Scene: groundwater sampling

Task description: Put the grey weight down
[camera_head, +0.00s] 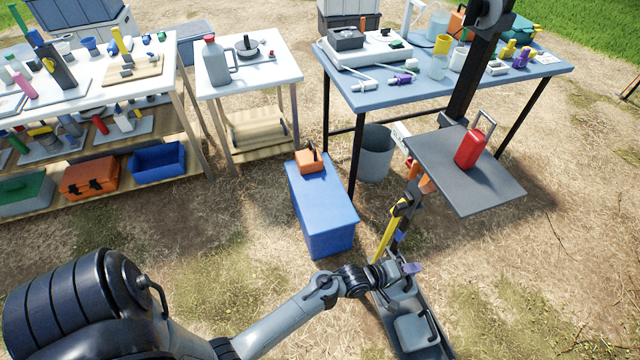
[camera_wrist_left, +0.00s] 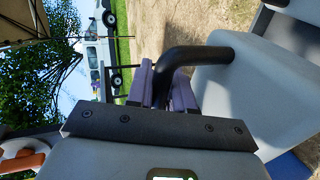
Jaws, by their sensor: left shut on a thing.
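A grey weight (camera_wrist_left: 245,95) with a bent black handle (camera_wrist_left: 200,57) fills the right of the left wrist view. My left gripper (camera_wrist_left: 165,88) has its purple fingers closed around that handle. In the head view the left gripper (camera_head: 408,268) is low at the bottom centre, over a dark grey platform (camera_head: 380,308). A grey block (camera_head: 400,290) shows just below the fingers and seems to be the held weight. I cannot tell whether its underside touches the platform. My right gripper is not in view.
Another grey block (camera_head: 412,332) with a dark handle sits on the platform's near part. A yellow tool (camera_head: 388,235) stands just behind the gripper. A blue box (camera_head: 322,210) is behind left. A grey shelf (camera_head: 490,190) carries a red can (camera_head: 468,150).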

